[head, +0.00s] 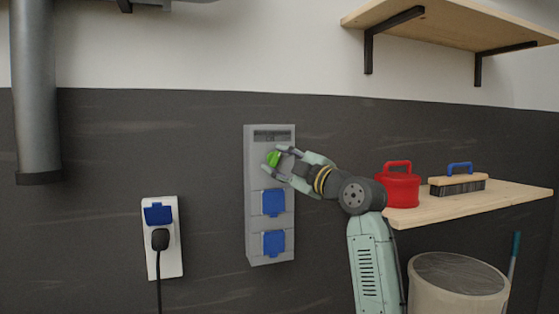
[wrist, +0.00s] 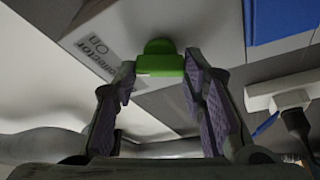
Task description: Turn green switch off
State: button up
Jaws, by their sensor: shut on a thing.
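The green switch (head: 273,158) is a small rounded knob on the upper part of a grey wall box (head: 256,222). My gripper (head: 276,158) reaches it from the right, with one finger above it and one below. In the wrist view the green switch (wrist: 160,60) shows between the tips of my gripper (wrist: 160,78), which is shut on it. The exact contact of the fingertips on the knob is partly hidden.
Two blue socket covers (head: 273,202) sit below the switch. A white socket (head: 165,260) with a black plug (head: 160,239) is at left. A wooden shelf (head: 440,214) at right holds a red container (head: 400,188) and a brush (head: 457,184), above a bin (head: 455,290).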

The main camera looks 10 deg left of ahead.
jog(key=n+p, duration=0.1)
jog(key=n, duration=0.1)
jog(key=n+g+h+p, duration=0.1)
jog(key=n, duration=0.2)
jog(key=shift+r+g, duration=0.1)
jog(key=shift+g, duration=0.2)
jog(key=shift+n, duration=0.4)
jog(key=o, duration=1.2)
jog(key=shift+c, duration=0.2)
jog(key=v, duration=1.2)
jog(key=shift+r, duration=0.15)
